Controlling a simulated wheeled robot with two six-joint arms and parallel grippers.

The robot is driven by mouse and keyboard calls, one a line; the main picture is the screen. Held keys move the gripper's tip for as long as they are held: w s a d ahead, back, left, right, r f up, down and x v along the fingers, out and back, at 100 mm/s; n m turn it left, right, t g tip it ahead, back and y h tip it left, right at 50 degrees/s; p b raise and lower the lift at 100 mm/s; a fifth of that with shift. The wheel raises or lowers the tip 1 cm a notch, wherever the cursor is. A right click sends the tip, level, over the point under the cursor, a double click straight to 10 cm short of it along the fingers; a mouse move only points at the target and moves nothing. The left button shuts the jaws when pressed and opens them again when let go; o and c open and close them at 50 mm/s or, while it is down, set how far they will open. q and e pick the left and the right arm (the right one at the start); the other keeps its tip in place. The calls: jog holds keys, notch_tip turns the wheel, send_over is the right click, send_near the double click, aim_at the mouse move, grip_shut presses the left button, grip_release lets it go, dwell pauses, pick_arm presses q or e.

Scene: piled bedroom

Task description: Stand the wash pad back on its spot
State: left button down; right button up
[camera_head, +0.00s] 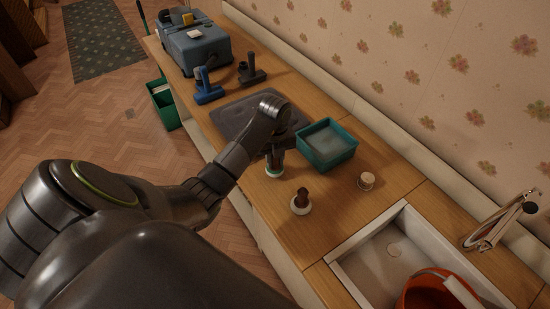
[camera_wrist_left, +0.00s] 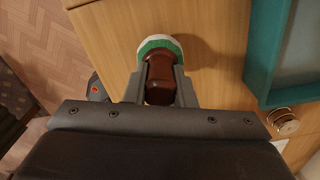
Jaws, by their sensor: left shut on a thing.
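My left gripper (camera_head: 274,152) is shut on the wash pad, which has a brown handle (camera_wrist_left: 160,80) and a round green-and-white pad (camera_wrist_left: 158,44). The gripper points down over the wooden counter, left of the teal basin. In the head view the pad's pale green-white rim (camera_head: 274,172) shows just below the fingers, at or close above the counter; I cannot tell whether it touches. The handle is mostly hidden there by the fingers. My right gripper is not in view.
The teal basin (camera_head: 346,152) stands close to the gripper. A brown-handled, white-based brush (camera_head: 301,203) and a small round wooden item (camera_head: 366,182) stand nearer the white sink (camera_head: 352,262). Behind are a dark mat (camera_head: 232,118), blue tool (camera_head: 207,88), dark tool (camera_head: 250,72) and blue case (camera_head: 198,50).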

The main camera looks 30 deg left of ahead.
pick_arm(q)
jog(key=shift+f+b, duration=0.75)
jog(key=shift+f, duration=0.25)
dwell(0.4)
jog(key=c, duration=1.1)
grip_release()
jog(key=shift+c, duration=0.2)
jog(key=shift+r+p, duration=3.4)
jog(key=shift+r, duration=0.65)
